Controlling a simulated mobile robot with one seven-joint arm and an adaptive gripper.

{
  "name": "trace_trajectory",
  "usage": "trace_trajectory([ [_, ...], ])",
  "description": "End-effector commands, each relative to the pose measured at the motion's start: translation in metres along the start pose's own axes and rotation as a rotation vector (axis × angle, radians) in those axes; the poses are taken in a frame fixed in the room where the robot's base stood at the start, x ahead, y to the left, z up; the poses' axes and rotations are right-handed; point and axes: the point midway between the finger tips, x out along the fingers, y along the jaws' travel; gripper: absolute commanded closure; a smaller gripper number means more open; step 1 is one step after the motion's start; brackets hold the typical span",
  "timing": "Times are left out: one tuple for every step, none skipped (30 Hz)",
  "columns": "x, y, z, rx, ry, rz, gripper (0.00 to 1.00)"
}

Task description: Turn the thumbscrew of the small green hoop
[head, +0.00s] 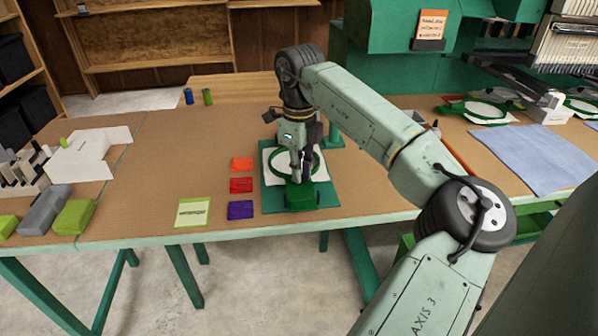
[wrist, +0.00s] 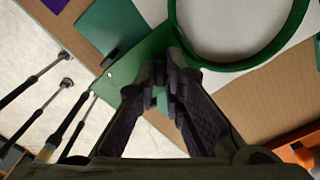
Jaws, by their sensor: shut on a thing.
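The small green hoop (head: 273,166) holds white cloth and lies on a green mat (head: 325,203) near the front edge of the table. Part of the hoop's ring (wrist: 235,66) also fills the top of the wrist view. My gripper (head: 297,179) points down at the near side of the hoop. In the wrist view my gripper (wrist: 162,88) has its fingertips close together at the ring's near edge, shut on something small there. The thumbscrew is mostly hidden between the fingers, and its turn cannot be seen.
Red, orange and purple pieces (head: 241,185) lie left of the mat, beside a pale green card (head: 193,212). Larger hoops (head: 487,111) and a blue cloth (head: 545,157) lie to the right. Rods with dark handles (wrist: 35,78) show left in the wrist view.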

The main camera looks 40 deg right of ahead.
Motion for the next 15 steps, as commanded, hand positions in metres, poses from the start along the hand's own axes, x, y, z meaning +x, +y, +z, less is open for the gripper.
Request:
trace_trajectory([
  [0.0022,-0.0005,-0.0003,0.034,0.0,-0.002,1.0],
  [0.0023,-0.0004,-0.0002,0.058,0.0,-0.001,1.0],
  [0.0023,-0.0004,-0.0002,0.092,0.0,-0.002,1.0],
  [0.0023,-0.0004,-0.0002,0.118,0.0,-0.002,1.0],
  [0.0025,-0.0005,-0.0003,0.146,0.0,-0.002,1.0],
  [0.0028,-0.0005,-0.0003,0.183,0.001,-0.002,1.0],
  [0.0028,-0.0004,-0.0004,0.211,0.001,-0.002,1.0],
  [0.0027,-0.0003,-0.0004,0.24,0.001,-0.002,1.0],
  [0.0026,-0.0003,-0.0005,0.278,0.001,-0.002,1.0],
  [0.0026,-0.0003,-0.0005,0.307,0.001,-0.002,1.0],
  [0.0026,-0.0004,-0.0005,0.335,0.001,-0.002,1.0],
  [0.0025,-0.0003,-0.0006,0.374,0.001,-0.002,1.0],
  [0.0022,-0.0003,-0.0005,0.402,0.001,-0.002,1.0],
  [0.0021,-0.0003,-0.0005,0.43,0.001,-0.002,1.0],
  [0.0021,-0.0004,-0.0005,0.468,0.001,-0.002,1.0],
])
